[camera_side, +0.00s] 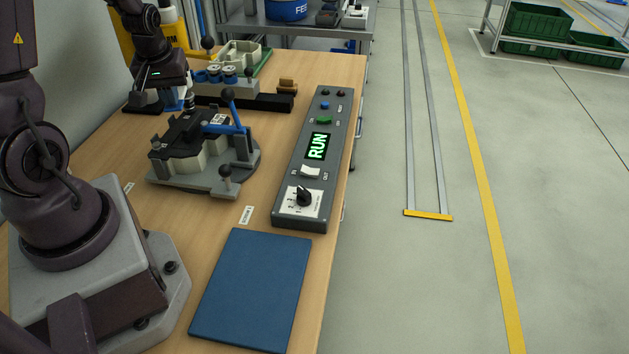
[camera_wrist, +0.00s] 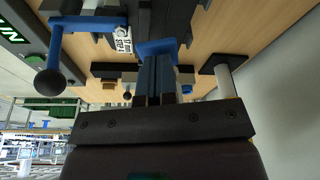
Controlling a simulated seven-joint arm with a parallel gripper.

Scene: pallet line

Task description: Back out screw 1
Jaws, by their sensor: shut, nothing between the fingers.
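My gripper (camera_side: 189,100) points down over the back of the black-topped fixture (camera_side: 183,132), its fingers together and empty. In the wrist view my gripper (camera_wrist: 157,62) shows as dark fingers side by side with a blue piece at their tips. The fixture has a grey base, pale blocks under a black top and a blue lever (camera_side: 226,129) with a black ball knob. The lever and knob also show at upper left in the wrist view. I cannot make out screw 1 in either view. Whether the fingertips touch the fixture cannot be told.
A grey control box (camera_side: 302,195) with a green RUN display stands right of the fixture. A blue mat (camera_side: 252,288) lies in front. Behind the fixture are a black rail (camera_side: 268,102), blue round parts (camera_side: 214,73) and a pale housing (camera_side: 240,52). Bare wood shows between fixture and mat.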

